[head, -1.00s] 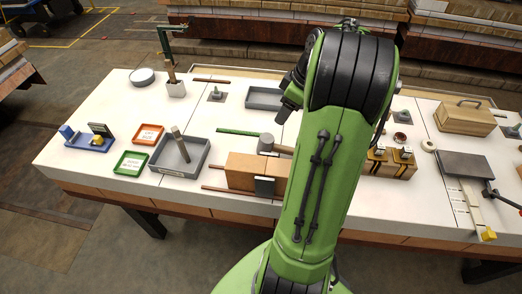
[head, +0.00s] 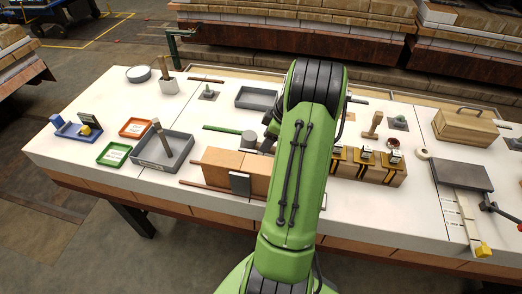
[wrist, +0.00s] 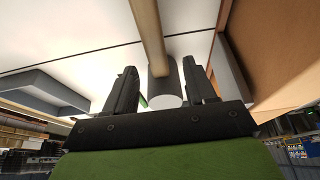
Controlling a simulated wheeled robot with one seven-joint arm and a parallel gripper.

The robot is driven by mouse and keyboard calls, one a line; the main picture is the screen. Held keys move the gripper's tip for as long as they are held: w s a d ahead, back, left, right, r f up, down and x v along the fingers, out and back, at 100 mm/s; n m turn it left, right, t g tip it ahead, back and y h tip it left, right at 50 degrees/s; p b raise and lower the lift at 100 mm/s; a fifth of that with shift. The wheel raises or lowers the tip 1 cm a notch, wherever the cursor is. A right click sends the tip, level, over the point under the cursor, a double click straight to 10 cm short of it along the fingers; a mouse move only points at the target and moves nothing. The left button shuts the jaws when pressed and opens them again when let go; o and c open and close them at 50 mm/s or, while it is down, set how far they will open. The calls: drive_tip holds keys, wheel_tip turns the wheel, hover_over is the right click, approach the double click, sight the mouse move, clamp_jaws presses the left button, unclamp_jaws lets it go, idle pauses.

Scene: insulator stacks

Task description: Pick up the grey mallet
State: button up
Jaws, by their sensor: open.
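The grey mallet lies on the white bench. In the head view its grey head (head: 249,138) shows just left of my green arm, which hides most of its handle. In the wrist view the grey head (wrist: 164,86) shows between the two fingers in the picture, and its pale wooden handle (wrist: 148,28) runs up to the top edge. My gripper (wrist: 160,78) is open, with one finger on each side of the head in the picture. I cannot tell whether either finger touches it. The gripper is largely hidden by the arm in the head view.
A brown block (head: 222,170) stands close in front of the mallet, and a green rod (head: 222,128) lies beside its head. A grey tray (head: 257,97) sits behind. A row of strapped blocks (head: 369,168) stands to the right. Some white bench around the mallet is clear.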

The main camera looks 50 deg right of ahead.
drive_tip(key=b+x, duration=0.2)
drive_tip(key=x, duration=0.3)
drive_tip(key=shift+w, duration=0.2)
drive_tip(key=shift+r, duration=0.1)
drive_tip(key=shift+d, duration=0.1)
clamp_jaws()
wheel_tip(320, 180, up, 10)
drive_tip(key=p, duration=0.3)
drive_tip(key=shift+p, duration=0.4)
drive_tip(key=c, duration=0.6)
unclamp_jaws()
clamp_jaws()
